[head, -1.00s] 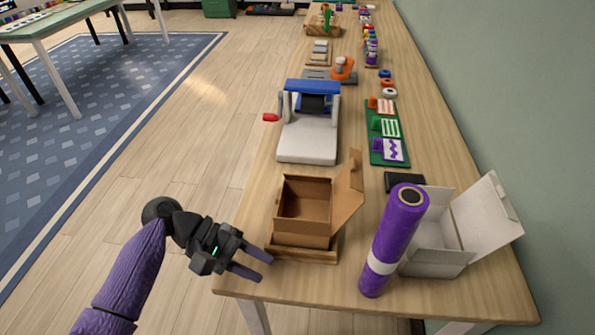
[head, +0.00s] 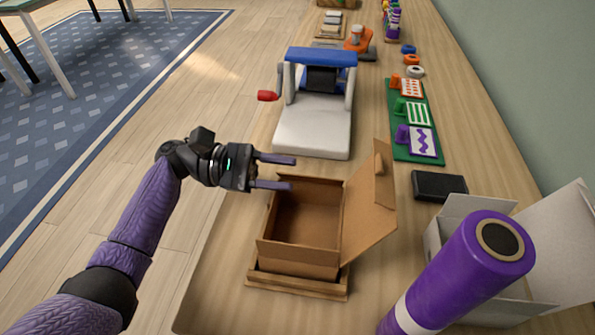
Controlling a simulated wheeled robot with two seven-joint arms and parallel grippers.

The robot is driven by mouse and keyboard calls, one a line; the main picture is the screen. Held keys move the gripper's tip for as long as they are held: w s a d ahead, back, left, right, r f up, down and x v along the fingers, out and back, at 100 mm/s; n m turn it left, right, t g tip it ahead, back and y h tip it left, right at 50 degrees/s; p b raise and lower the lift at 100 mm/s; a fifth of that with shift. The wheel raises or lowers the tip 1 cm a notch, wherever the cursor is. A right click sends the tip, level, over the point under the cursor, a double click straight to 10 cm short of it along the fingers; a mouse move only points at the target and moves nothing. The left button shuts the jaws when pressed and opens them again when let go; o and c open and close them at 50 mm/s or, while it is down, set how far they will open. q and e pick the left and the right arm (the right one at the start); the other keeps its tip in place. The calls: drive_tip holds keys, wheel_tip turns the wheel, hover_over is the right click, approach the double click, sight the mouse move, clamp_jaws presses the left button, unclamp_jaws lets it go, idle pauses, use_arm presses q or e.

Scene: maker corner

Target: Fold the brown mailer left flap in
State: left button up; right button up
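The brown mailer (head: 300,263) is an open, empty-looking cardboard box on a low wooden base (head: 297,287) on the workbench. Its lid panel (head: 368,200) stands up and leans outward on the right side, with a smaller tab at its far end. I cannot clearly make out a separate left flap. My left gripper (head: 292,173) is open and empty, its two purple fingers pointing right near the box's far left corner. The near finger overlaps the corner in the picture; I cannot tell whether it touches. My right gripper is not in view.
A white and blue press (head: 315,110) stands behind the mailer. A black case (head: 438,186) and green sample board (head: 415,125) lie right. Bench left of the mailer is clear.

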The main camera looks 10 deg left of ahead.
use_arm(q)
drive_tip(key=shift+d, duration=1.4)
clamp_jaws()
drive_tip(key=shift+s+f+m, duration=0.3)
drive_tip(key=shift+s+m, duration=0.1)
drive_tip(key=shift+m, duration=0.7)
drive_tip(key=m, duration=0.1)
drive_tip(key=f+m+b, duration=0.1)
drive_tip(key=m, duration=0.1)
drive_tip(key=shift+s, duration=0.35)
drive_tip(key=shift+m, duration=0.3)
